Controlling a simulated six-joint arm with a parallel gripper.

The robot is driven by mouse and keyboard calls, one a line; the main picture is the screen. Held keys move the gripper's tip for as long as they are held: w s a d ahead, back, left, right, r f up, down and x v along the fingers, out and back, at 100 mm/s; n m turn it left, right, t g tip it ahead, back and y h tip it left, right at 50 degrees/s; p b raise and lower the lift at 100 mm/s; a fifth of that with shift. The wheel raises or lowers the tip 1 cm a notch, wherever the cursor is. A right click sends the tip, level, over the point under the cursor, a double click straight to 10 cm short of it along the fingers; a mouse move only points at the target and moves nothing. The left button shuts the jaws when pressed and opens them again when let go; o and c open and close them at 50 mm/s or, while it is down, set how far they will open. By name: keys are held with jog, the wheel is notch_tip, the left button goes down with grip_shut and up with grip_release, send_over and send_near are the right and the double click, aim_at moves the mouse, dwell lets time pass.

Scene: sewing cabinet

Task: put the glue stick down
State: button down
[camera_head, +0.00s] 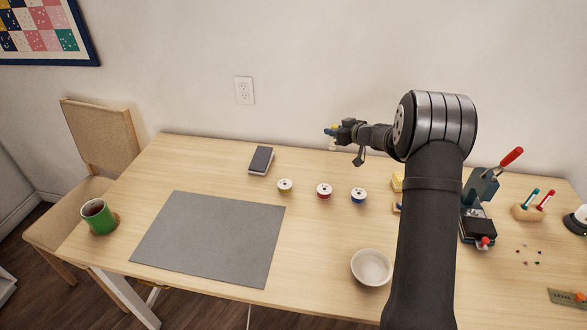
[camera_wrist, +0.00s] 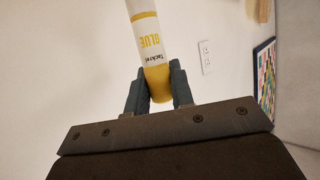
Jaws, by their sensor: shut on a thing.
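The glue stick (camera_wrist: 148,40) is a white tube with yellow bands and printed lettering. My gripper (camera_wrist: 157,88) is shut on its yellow end in the wrist view, with one dark finger on each side. In the head view my gripper (camera_head: 338,130) is raised above the back of the table, in front of the wall.
The wooden table (camera_head: 320,235) holds a grey mat (camera_head: 210,238), a dark box (camera_head: 261,160), three spools (camera_head: 324,190), a white bowl (camera_head: 371,267) and a green mug (camera_head: 98,216). A red-handled press (camera_head: 481,190) stands at right. Bare wood lies between spools and bowl.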

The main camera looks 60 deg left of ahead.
jog(key=shift+s+a+f+n+g, duration=0.4)
jog(key=shift+s+a+f, duration=1.15)
jog(key=shift+a+f, duration=0.45)
jog(key=shift+s+a+f+n+g, duration=0.4)
jog(key=shift+s+a+f, duration=1.1)
jog(key=shift+a+f, duration=0.45)
jog(key=shift+s+a+f+n+g, duration=0.3)
jog(key=shift+s+a+f+g, duration=0.2)
jog(key=shift+s+a+f, duration=1.4)
jog(key=shift+w+d+f, duration=0.15)
jog(key=shift+w+f, duration=0.15)
jog(key=shift+w, duration=0.05)
jog(key=shift+f, duration=0.15)
jog(key=c, duration=1.3)
grip_release()
jog(key=shift+o, duration=0.2)
